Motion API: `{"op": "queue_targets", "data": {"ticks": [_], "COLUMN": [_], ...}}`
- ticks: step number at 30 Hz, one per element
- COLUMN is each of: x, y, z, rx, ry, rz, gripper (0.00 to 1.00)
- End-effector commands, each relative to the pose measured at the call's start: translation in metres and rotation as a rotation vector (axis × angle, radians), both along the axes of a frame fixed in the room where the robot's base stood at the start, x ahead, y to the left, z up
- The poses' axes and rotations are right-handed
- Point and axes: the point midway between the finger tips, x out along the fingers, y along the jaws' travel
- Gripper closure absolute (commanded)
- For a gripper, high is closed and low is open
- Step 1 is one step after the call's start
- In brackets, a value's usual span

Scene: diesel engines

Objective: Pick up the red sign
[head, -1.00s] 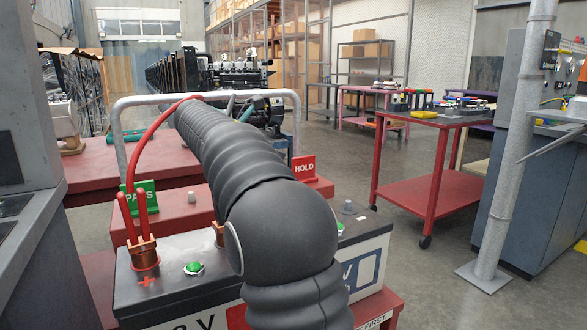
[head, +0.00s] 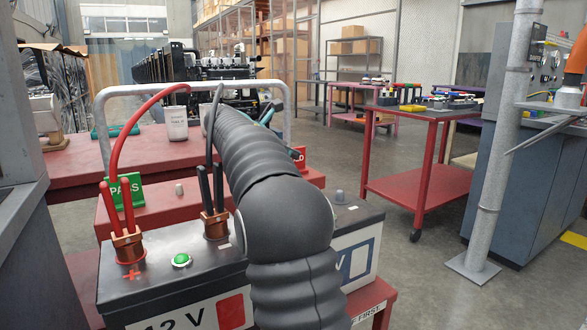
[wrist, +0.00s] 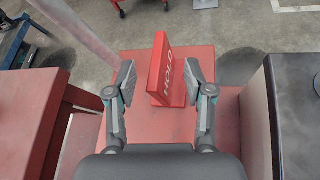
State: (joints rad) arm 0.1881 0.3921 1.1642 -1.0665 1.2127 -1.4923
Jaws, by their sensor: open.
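The red HOLD sign (wrist: 162,68) stands upright on a red surface (wrist: 142,130) in the wrist view. In the head view only a small part of the sign (head: 299,155) shows behind my arm. My gripper (wrist: 165,90) is open, with one finger on the left of the sign and one on the right. The sign is between the fingers, with a wider gap on the left. I cannot tell whether the right finger touches it.
A green PASS sign (head: 124,193) stands to the left. The 12 V battery (head: 215,265) with red and black cables sits close in front. A metal rail (head: 150,85) rises behind. A red wheeled table (head: 420,185) stands right, with clear floor before it.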

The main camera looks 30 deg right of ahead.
Motion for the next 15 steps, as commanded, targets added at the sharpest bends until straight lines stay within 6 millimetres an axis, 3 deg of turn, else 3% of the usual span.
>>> {"op": "queue_targets", "data": {"ticks": [6, 14, 15], "x": [0.004, 0.005, 0.005], "y": [-0.027, -0.03, -0.03], "z": [-0.015, -0.014, -0.014], "rx": [0.002, 0.001, 0.001], "ry": [-0.001, -0.001, -0.001], "rz": [-0.002, 0.0, 0.0], "gripper": [0.48, 0.48, 0.58]}}
